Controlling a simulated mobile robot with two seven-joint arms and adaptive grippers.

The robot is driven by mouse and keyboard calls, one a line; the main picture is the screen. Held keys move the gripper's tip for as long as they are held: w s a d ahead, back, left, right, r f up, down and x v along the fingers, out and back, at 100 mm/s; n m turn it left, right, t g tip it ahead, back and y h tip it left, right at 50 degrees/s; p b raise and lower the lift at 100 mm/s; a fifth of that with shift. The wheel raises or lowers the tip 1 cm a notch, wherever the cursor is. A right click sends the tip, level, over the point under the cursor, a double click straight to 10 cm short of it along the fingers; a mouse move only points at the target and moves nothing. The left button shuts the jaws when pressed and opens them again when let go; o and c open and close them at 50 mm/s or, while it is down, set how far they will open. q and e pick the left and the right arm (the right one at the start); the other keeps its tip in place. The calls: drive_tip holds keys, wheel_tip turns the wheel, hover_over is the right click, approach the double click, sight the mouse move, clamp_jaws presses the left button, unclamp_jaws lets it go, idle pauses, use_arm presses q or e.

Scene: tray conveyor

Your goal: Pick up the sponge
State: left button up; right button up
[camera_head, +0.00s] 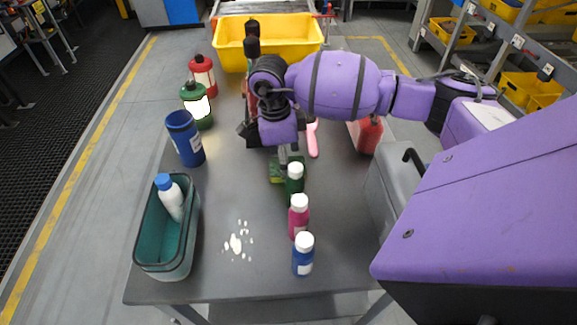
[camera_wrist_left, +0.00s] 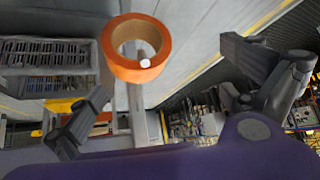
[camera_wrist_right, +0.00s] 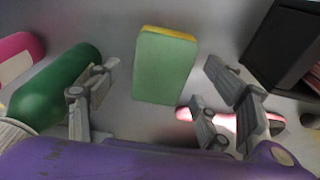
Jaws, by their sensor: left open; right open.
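The sponge (camera_head: 276,171), green with a yellow layer, lies on the grey table in the head view, partly hidden by my right gripper and the green bottle. In the right wrist view the sponge (camera_wrist_right: 163,72) shows its green face between and beyond the fingers. My right gripper (camera_head: 285,158) is open above it, pointing down. Its fingers stand on either side of the sponge in the right wrist view (camera_wrist_right: 163,88); contact cannot be told. My left gripper (camera_wrist_left: 165,78) is open and empty in the left wrist view, and is not visible in the head view.
A green bottle (camera_head: 295,187) stands close to the sponge, with pink (camera_head: 298,220) and blue (camera_head: 302,258) bottles nearer. A pink-handled thing (camera_wrist_right: 222,121) lies beside my right finger. A teal bin (camera_head: 150,238), white scraps (camera_head: 235,243) and a yellow bin (camera_head: 232,33) are around.

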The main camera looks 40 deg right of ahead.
drive_tip(key=shift+d+f, duration=0.15)
drive_tip(key=shift+f, duration=0.75)
drive_tip(key=shift+c, duration=0.3)
drive_tip(key=c, duration=0.8)
drive_tip(key=shift+o, duration=0.2)
drive_tip(key=shift+r, duration=0.15)
wheel_tip(320, 180, up, 10)
drive_tip(key=shift+b, duration=0.3)
drive_tip(key=shift+c, duration=0.2)
